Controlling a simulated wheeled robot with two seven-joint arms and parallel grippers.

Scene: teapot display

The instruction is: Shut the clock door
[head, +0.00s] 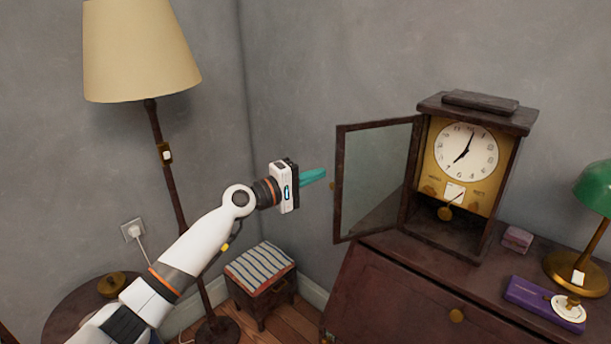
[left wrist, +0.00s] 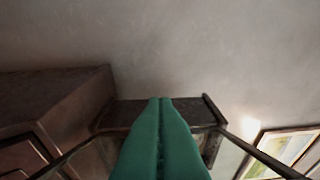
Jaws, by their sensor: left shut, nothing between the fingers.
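The clock (head: 468,165) is a dark wooden case with a white dial and a gold face, standing on the cabinet. Its glazed door (head: 375,175) stands wide open, swung out to the left of the case. My left gripper (head: 314,175) has green fingers that are shut and empty. In the head view the fingertips are just left of the door's free edge, and I cannot tell whether they touch it. In the left wrist view the shut green fingers (left wrist: 161,125) point toward a dark wooden frame (left wrist: 155,112). My right gripper is not in view.
The cabinet top (head: 400,250) also carries a green-shaded lamp (head: 597,190), a purple box (head: 530,300) and a small pink box (head: 517,239). A floor lamp (head: 140,50) and a striped stool (head: 260,268) stand to the left. The grey wall is behind.

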